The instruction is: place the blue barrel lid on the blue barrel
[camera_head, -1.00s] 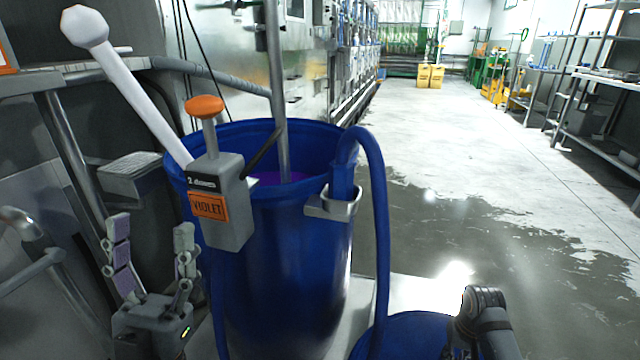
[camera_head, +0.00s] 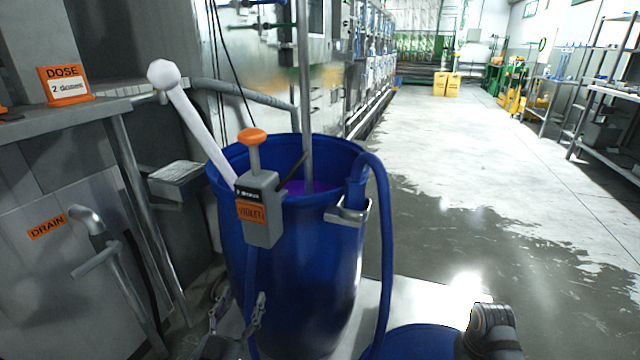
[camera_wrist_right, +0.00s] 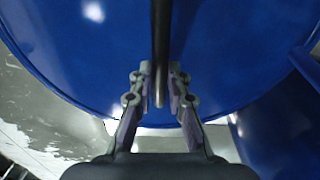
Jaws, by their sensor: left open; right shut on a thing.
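The blue barrel (camera_head: 300,260) stands upright in front of me in the head view, open at the top, with purple liquid inside. The blue barrel lid (camera_head: 412,342) shows partly at the bottom edge, right of the barrel and apart from its open top. In the right wrist view the lid (camera_wrist_right: 80,55) fills much of the picture. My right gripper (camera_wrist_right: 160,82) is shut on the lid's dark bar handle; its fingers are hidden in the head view. My left gripper (camera_head: 241,302) is open and empty, low in front of the barrel's left side.
A grey dispenser (camera_head: 262,215) with an orange knob, a white rod (camera_head: 195,115), a metal pipe (camera_head: 305,90) and a blue hose (camera_head: 384,230) crowd the barrel's rim. A drain pipe (camera_head: 100,245) stands left. The wet floor (camera_head: 480,200) at right is open.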

